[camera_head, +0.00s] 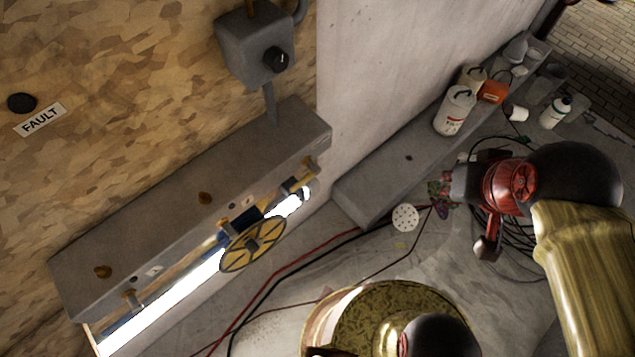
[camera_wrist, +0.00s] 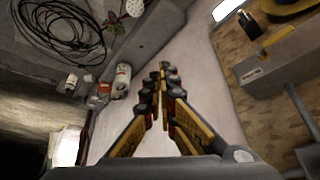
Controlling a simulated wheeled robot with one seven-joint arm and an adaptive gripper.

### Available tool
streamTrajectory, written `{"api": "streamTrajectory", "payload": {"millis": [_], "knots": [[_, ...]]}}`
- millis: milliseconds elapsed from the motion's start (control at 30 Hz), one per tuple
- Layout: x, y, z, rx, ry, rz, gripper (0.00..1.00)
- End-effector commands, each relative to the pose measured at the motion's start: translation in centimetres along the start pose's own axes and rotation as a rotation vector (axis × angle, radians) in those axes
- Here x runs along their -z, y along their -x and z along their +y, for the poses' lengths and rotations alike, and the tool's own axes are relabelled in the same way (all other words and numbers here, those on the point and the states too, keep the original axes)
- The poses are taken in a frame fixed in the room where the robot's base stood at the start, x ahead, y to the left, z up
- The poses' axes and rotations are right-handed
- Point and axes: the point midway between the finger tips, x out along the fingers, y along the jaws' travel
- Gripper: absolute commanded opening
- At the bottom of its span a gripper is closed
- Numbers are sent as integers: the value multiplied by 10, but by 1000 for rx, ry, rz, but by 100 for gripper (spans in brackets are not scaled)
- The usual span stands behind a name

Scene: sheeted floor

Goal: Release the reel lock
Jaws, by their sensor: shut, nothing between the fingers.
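A yellow spoked wheel (camera_head: 252,246), which looks like the reel, sits at the front of a long grey housing (camera_head: 190,215) on the wooden wall. A dark blue block (camera_head: 243,218) is beside it. I cannot tell which part is the reel lock. A grey switch box (camera_head: 255,50) with a black knob (camera_head: 277,60) is above the housing. My gripper (camera_wrist: 162,75) is shut and empty, in the wrist view over pale floor or wall. The wheel shows partly at that view's top right (camera_wrist: 287,5), apart from my fingers. In the head view, my arm is at the right, away from the housing.
A FAULT label (camera_head: 40,120) and a dark round piece (camera_head: 22,102) are on the wooden wall. A grey ledge (camera_head: 395,170) carries bottles (camera_head: 455,110) and an orange item (camera_head: 493,91). A perforated white disc (camera_head: 405,217), red and black cables and a cable coil (camera_wrist: 60,30) lie nearby.

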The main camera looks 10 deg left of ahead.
Motion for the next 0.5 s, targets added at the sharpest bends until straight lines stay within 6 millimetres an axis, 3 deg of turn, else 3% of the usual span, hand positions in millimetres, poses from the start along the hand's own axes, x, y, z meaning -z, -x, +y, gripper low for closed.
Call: {"api": "streamTrajectory", "payload": {"millis": [167,500], "knots": [[5,-18,-10,49,20,-112,0],[20,-90,-53,339,74,-481,0]]}}
